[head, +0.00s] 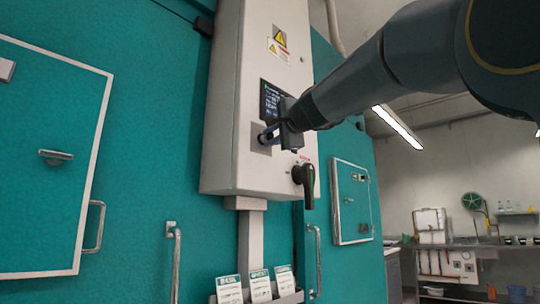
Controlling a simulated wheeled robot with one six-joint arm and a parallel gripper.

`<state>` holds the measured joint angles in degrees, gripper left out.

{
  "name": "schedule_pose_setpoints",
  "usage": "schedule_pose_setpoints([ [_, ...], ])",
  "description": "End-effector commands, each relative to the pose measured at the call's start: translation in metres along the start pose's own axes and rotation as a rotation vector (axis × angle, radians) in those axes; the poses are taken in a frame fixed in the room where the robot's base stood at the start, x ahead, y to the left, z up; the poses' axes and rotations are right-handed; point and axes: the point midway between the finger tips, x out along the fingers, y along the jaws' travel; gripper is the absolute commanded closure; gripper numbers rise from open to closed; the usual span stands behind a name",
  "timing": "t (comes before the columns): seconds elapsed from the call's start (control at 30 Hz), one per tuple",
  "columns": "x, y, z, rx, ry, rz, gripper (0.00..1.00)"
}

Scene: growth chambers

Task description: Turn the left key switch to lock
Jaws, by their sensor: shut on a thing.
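The key switch (258,143) sits on a small grey plate on the front of the white control box (232,110), left of and below the dark display. My gripper (268,134) reaches in from the upper right and is shut on the key switch. The fingers cover most of it, so the key's angle and any position markings cannot be read.
A dark display (269,98) is just above my gripper, partly covered by it. A black rotary handle (304,175) sticks out below right. Teal chamber doors with metal handles (175,262) flank the box. Labelled cards (260,286) stand in a holder below.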

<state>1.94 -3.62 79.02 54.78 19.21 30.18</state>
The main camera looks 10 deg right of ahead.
Motion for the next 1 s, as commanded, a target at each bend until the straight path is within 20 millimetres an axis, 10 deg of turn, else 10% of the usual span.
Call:
schedule_pose_setpoints([
  [1.0, 0.0007, 0.0028, -0.0002, -0.361, -0.001, -0.148, 1.0],
])
